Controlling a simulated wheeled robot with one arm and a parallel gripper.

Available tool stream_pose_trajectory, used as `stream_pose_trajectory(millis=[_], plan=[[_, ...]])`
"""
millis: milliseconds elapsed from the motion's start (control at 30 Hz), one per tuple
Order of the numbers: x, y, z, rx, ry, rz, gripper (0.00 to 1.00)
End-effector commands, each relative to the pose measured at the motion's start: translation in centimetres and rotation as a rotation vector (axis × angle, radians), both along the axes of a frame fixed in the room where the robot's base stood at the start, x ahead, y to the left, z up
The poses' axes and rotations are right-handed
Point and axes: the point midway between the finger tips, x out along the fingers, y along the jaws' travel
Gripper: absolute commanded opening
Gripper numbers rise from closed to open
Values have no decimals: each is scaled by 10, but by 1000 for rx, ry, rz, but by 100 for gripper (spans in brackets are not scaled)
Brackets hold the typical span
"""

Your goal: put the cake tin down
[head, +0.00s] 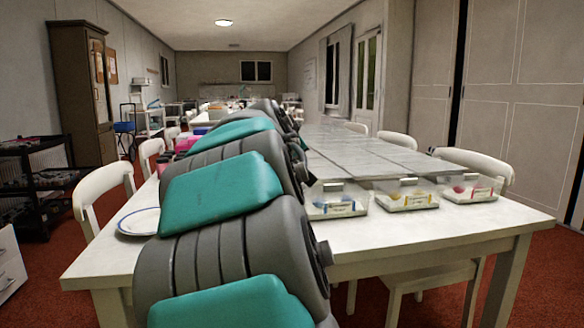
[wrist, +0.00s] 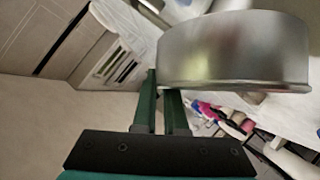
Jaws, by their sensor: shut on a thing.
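The cake tin (wrist: 236,52) is a round, shiny metal tin with a plain side wall. It fills the upper right of the wrist view. My gripper (wrist: 161,84) has its two green fingers at the tin's left edge and is shut on it. The exact contact at the fingertips is partly hidden by the tin. In the head view, my arm covers the middle of the table, and neither the gripper nor the tin can be made out.
A long white table (head: 440,232) runs away from me. Grey panels (head: 360,150) cover its right part. Three labelled clear boxes (head: 407,195) line their near edge. A blue-rimmed plate (head: 138,222) lies at the left. White chairs (head: 103,190) flank the table. The front right corner is bare.

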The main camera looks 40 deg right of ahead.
Motion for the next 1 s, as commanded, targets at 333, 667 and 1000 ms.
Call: stream_pose_trajectory(millis=[333,667,1000], plan=[[51,-37,-6,-1,-1,1,0],[67,-49,-6,-2,-3,1,0],[69,-53,-31,2,4,-3,0]])
